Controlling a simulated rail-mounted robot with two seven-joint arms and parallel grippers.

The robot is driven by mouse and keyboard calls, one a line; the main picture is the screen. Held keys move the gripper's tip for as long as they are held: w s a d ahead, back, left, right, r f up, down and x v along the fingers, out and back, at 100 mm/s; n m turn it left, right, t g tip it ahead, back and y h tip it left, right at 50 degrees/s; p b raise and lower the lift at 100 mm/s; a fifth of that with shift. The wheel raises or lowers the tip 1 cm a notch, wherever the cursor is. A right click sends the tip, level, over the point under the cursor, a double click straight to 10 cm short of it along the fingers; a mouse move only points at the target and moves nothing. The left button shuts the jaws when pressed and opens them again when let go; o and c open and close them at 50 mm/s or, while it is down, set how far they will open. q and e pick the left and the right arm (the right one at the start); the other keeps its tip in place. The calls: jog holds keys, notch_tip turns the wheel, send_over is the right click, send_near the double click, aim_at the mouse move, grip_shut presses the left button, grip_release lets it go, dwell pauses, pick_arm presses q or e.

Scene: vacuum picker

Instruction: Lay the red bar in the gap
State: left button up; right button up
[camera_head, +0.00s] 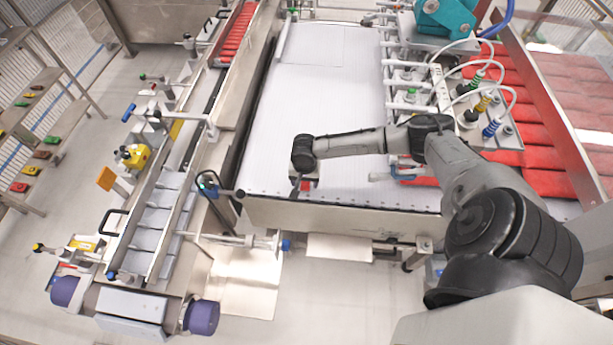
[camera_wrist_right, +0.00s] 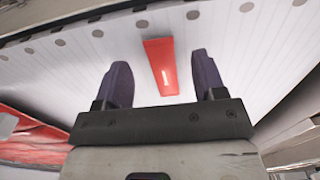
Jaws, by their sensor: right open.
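The red bar (camera_wrist_right: 160,68) lies on the white ribbed belt (camera_head: 330,95) near its front edge. In the right wrist view it sits between and beyond my two dark fingers, with clear space on both sides, and carries a small pale mark. My right gripper (camera_head: 303,184) is open and points down over the bar, empty. In the head view the wrist hides most of the bar; only a little red shows below it. My left gripper is not in view. A narrow conveyor (camera_head: 165,200) runs along the left, with red bars (camera_head: 236,36) at its far end and pale, empty-looking sections nearer. I cannot tell which space is the gap.
Many red bars (camera_head: 520,110) lie at the right beside a clear panel. A teal machine (camera_head: 445,16) with hoses and suction parts stands over the belt's far right. A post with a blue-green fitting (camera_head: 208,183) stands left of my gripper. Most of the belt is clear.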

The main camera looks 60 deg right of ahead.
aim_at(305, 186)
jog(key=shift+f, duration=1.5)
jog(key=shift+c, duration=0.3)
jog(key=c, duration=1)
jog(key=shift+r, duration=0.1)
notch_tip(305, 186, up, 4)
jog(key=shift+s+d+r, duration=0.1)
jog(key=shift+s+r, duration=0.05)
jog(key=s+r, duration=0.2)
jog(key=s, duration=0.1)
jog(key=s+d+r, duration=0.1)
jog(key=s+r, duration=0.1)
jog(key=s, duration=0.2)
jog(key=s+d+r, duration=0.1)
jog(key=s+r, duration=0.1)
jog(key=s, duration=0.2)
jog(key=shift+d+r+p, duration=0.1)
jog(key=shift+r+p, duration=0.15)
jog(key=shift+p, duration=0.1)
